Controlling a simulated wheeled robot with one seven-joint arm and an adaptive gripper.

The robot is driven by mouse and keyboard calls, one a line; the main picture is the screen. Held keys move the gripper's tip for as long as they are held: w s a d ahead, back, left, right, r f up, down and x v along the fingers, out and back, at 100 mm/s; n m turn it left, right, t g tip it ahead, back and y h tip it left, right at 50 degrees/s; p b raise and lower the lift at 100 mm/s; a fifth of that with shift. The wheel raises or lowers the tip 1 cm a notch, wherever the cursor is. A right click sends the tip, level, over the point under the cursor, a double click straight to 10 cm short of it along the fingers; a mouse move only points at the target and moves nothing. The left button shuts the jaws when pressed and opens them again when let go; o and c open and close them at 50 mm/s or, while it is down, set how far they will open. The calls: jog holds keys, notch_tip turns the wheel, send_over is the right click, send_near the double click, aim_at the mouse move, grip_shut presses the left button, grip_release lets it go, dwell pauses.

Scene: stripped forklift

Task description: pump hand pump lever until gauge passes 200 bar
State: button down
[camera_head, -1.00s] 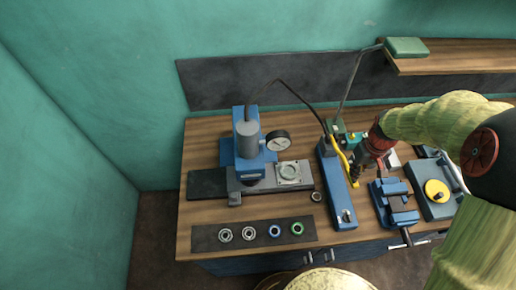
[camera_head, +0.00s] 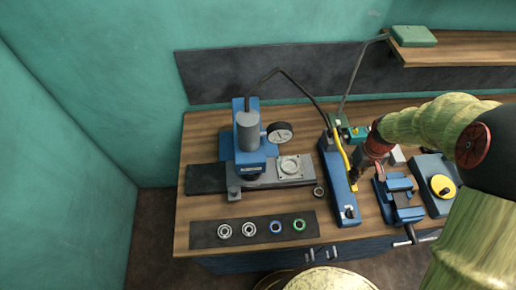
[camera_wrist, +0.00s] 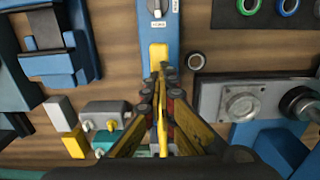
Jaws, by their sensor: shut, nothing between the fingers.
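The hand pump (camera_head: 337,180) is a long blue body on the bench, and its top also shows in the wrist view (camera_wrist: 160,38). Its yellow lever (camera_head: 342,150) lies low along the body; its yellow end shows in the wrist view (camera_wrist: 159,56). My gripper (camera_head: 354,184) is at the lever's near end, just right of the pump body. In the wrist view my gripper (camera_wrist: 160,76) is shut, its fingertips at the lever's yellow end; whether they touch it is unclear.
A blue vise (camera_head: 398,194) stands close right of the pump, beside a blue-grey box with a yellow knob (camera_head: 443,185). A dark hose (camera_head: 292,78) arches from press to pump. Several rings lie on a dark mat (camera_head: 252,241) at the front left.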

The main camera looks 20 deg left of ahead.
notch_tip(320, 180, down, 3)
jog(key=shift+r+b, duration=0.15)
jog(key=shift+b, duration=0.45)
notch_tip(320, 180, up, 9)
jog(key=p, duration=0.5)
jog(key=shift+w+f+p, duration=0.15)
jog(key=shift+f+p, duration=0.05)
jog(key=shift+p, duration=0.15)
jog(key=shift+f, duration=0.1)
notch_tip(320, 180, down, 8)
jog(key=b, duration=0.5)
jog(key=shift+f+b, duration=0.2)
jog(key=shift+b, duration=0.1)
jog(key=shift+r+p, duration=2.75)
jog(key=shift+r, duration=1.45)
notch_tip(320, 180, up, 7)
jog(key=p, duration=0.4)
jog(key=shift+r+p, duration=0.15)
jog(key=shift+p, duration=0.15)
